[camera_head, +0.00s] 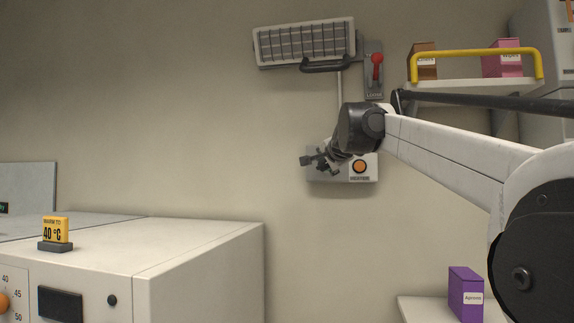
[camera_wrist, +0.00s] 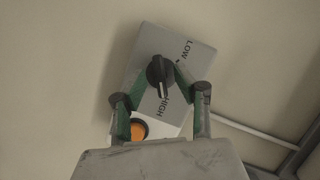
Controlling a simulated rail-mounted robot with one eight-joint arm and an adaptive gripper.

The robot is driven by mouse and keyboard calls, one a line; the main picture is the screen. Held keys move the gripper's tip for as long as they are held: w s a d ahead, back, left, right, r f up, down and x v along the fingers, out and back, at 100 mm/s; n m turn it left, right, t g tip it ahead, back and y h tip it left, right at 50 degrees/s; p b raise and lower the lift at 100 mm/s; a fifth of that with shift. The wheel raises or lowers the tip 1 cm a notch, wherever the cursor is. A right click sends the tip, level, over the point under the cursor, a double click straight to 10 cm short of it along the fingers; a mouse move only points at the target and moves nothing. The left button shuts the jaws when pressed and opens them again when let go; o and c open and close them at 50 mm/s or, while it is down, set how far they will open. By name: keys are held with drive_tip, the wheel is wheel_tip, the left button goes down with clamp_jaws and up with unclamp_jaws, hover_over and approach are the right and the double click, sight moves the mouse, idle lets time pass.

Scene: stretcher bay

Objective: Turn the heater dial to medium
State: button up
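The heater dial (camera_wrist: 159,72) is a black round knob with a raised bar, on a grey plate (camera_wrist: 148,45) on the wall. Its bar points down in the wrist view, towards the word HIGH; the word LOW is up to the right. Any label between them is hidden by a finger. My gripper (camera_wrist: 160,68) has its fingers apart, one on each side of the dial. I cannot tell whether they touch it. In the head view my gripper (camera_head: 313,160) is in front of the wall plate (camera_head: 325,178) and hides the dial. The heater (camera_head: 305,42) hangs above.
An orange button (camera_wrist: 139,129) is beside the dial. A red lever (camera_head: 377,66) is above it. A shelf (camera_head: 470,84) with a yellow rail and boxes is at upper right. A purple box (camera_head: 465,292) stands lower right. A white cabinet (camera_head: 200,262) is at left.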

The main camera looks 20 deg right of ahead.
drive_tip(key=shift+x, duration=0.95)
drive_tip(key=shift+c, duration=0.5)
clamp_jaws()
drive_tip(key=shift+p, duration=0.3)
drive_tip(key=shift+r+n+g+p, duration=0.15)
drive_tip(key=shift+n+g+p, duration=0.25)
drive_tip(key=shift+n+p, duration=0.35)
drive_tip(key=shift+n+g+h+p, duration=0.6)
drive_tip(key=shift+n+g+p, duration=0.1)
drive_tip(key=shift+n+p, duration=0.55)
drive_tip(key=n+g+h+p, duration=0.1)
drive_tip(key=n+p, duration=0.1)
drive_tip(key=shift+n, duration=0.4)
drive_tip(key=shift+n+g+h+p, duration=0.3)
drive_tip(key=shift+n+g+h, duration=0.1)
drive_tip(key=shift+n+h, duration=0.35)
